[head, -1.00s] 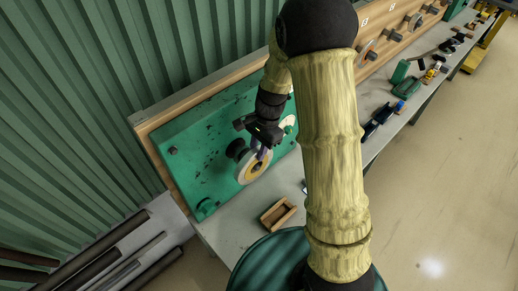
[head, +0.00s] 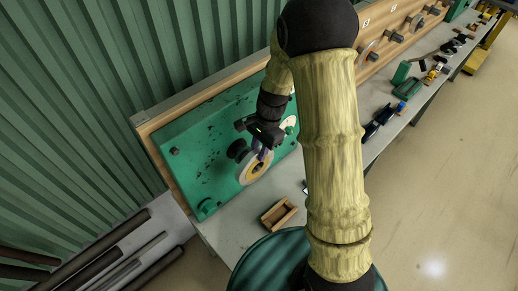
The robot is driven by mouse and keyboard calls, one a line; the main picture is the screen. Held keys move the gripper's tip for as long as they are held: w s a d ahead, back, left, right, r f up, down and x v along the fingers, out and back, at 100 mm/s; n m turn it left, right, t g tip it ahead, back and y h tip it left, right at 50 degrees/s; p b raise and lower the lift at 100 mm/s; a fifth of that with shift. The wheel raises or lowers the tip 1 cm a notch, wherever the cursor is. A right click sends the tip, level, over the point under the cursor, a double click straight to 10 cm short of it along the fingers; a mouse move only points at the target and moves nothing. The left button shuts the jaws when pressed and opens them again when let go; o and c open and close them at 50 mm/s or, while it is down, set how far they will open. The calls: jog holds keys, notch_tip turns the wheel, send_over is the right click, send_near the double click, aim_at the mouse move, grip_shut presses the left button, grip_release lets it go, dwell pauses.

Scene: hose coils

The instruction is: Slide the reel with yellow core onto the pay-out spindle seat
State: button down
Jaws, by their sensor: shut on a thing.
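The reel with yellow core (head: 250,176) is a pale disc with a yellow middle, held in front of the green panel. My gripper (head: 261,160) is shut on it at its upper right side. A dark round part (head: 236,149) on the panel, just up and left of the reel, looks like a spindle seat. The reel overlaps the panel in this view, and I cannot tell whether it touches or sits on any spindle. Another pale disc (head: 289,123) shows on the panel behind my arm, partly hidden.
The green panel (head: 200,140) stands on a wooden backboard. A small open wooden box (head: 278,214) lies on the grey bench below. Tools and bottles (head: 405,88) line the bench at right. Dark pipes (head: 110,250) lie at lower left. My arm hides the middle of the bench.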

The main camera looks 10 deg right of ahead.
jog(key=shift+w+a+r, duration=0.1)
jog(key=shift+w, duration=0.05)
jog(key=shift+w+a+p, duration=0.5)
jog(key=shift+w+a, duration=0.1)
jog(key=shift+w, duration=0.3)
jog(key=shift+w+a, duration=0.2)
jog(key=shift+w, duration=0.05)
jog(key=shift+w+a+p, duration=0.2)
jog(key=shift+w+p, duration=0.1)
jog(key=c, duration=1.1)
grip_release()
jog(key=shift+c, duration=0.2)
jog(key=shift+o, duration=0.2)
jog(key=shift+r, duration=0.1)
jog(key=shift+s+d+r+p, duration=0.1)
jog(key=shift+d+r+p, duration=0.2)
jog(key=shift+r+p, duration=0.3)
jog(key=shift+s+d+r+p, duration=0.1)
jog(key=shift+d+r+p, duration=0.25)
jog(key=shift+r, duration=0.3)
